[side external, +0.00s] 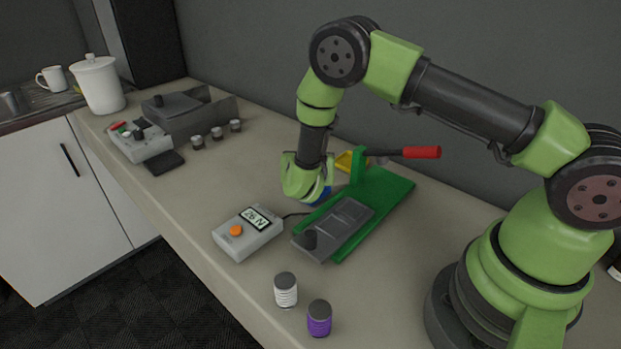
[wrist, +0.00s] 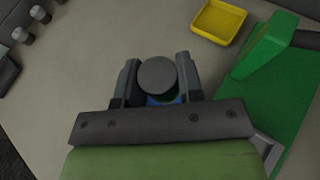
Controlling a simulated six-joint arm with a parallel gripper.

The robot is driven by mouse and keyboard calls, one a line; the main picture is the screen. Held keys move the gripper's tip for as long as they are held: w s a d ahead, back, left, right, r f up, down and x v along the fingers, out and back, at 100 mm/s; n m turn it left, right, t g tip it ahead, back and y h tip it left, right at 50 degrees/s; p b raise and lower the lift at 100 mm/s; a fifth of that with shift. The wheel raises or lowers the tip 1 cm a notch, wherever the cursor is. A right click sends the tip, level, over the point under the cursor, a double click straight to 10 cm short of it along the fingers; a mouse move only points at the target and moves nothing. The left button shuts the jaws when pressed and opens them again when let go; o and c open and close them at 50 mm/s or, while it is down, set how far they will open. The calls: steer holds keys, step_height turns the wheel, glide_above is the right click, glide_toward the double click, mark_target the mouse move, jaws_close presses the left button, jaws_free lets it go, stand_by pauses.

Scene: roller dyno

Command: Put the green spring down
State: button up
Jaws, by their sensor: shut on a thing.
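My gripper (wrist: 157,88) is shut on a spring with a round grey cap (wrist: 157,73), seen from above between the two fingers in the wrist view. A blue patch (side external: 322,195) shows beside the gripper, and also just below the cap in the wrist view (wrist: 160,100).
A green lever press (side external: 385,192) with a red handle stands right of the gripper. A yellow tray (wrist: 218,21) lies behind. A meter (side external: 248,233) sits in front. White (side external: 286,291) and purple (side external: 319,319) springs stand near the front edge. Several grey-capped pieces (side external: 217,133) stand far left.

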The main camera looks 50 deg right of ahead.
steer(key=shift+f, duration=2.1)
steer(key=shift+f, duration=0.1)
steer(key=o, duration=1)
